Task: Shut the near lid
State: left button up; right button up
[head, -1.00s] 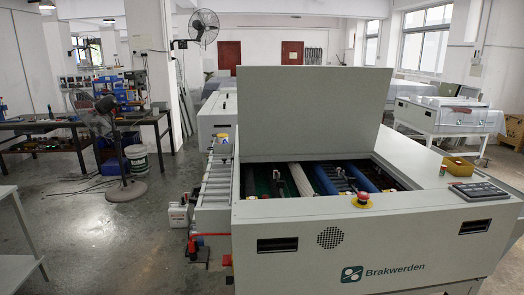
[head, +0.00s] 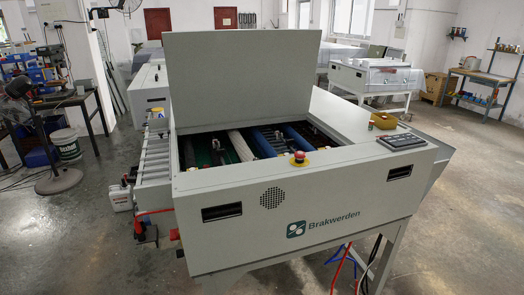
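The plate processor, a large light-grey machine marked "Brakwerden" (head: 345,218), stands in front of me in the head view. Its near lid (head: 243,82) is a flat grey panel standing raised and nearly upright at the far side of the opening. Below it the open bay (head: 250,146) shows rollers in green, white and blue. Neither of my grippers is in view.
A roller conveyor (head: 154,160) adjoins the left side. Floor is open at right.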

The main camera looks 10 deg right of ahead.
aim_at(216, 76)
jog(key=i+j+u, duration=0.3)
jog(key=i+j, duration=0.15)
jog(key=i+j+u, duration=0.25)
jog(key=i+j, duration=0.2)
jog(key=i+j+u, duration=0.3)
jog(key=i, duration=0.25)
jog(key=i+j+u, duration=0.3)
jog(key=i, duration=0.25)
jog(key=i+z, duration=0.85)
jog(key=i+j+z, duration=0.2)
jog(key=z, duration=0.2)
jog(key=i+j+z, duration=0.6)
jog(key=z, duration=0.25)
jog(key=i+j+z, duration=0.2)
jog(key=z, duration=0.2)
jog(key=i+j+z, duration=0.2)
jog(key=z, duration=0.2)
jog(key=i+j+z, duration=0.1)
jog(key=j+z, duration=0.55)
jog(key=z, duration=0.2)
jog(key=j+z, duration=0.4)
jog(key=j, duration=0.25)
jog(key=j+z, duration=0.35)
jog(key=j, duration=0.3)
jog(key=k, duration=0.05)
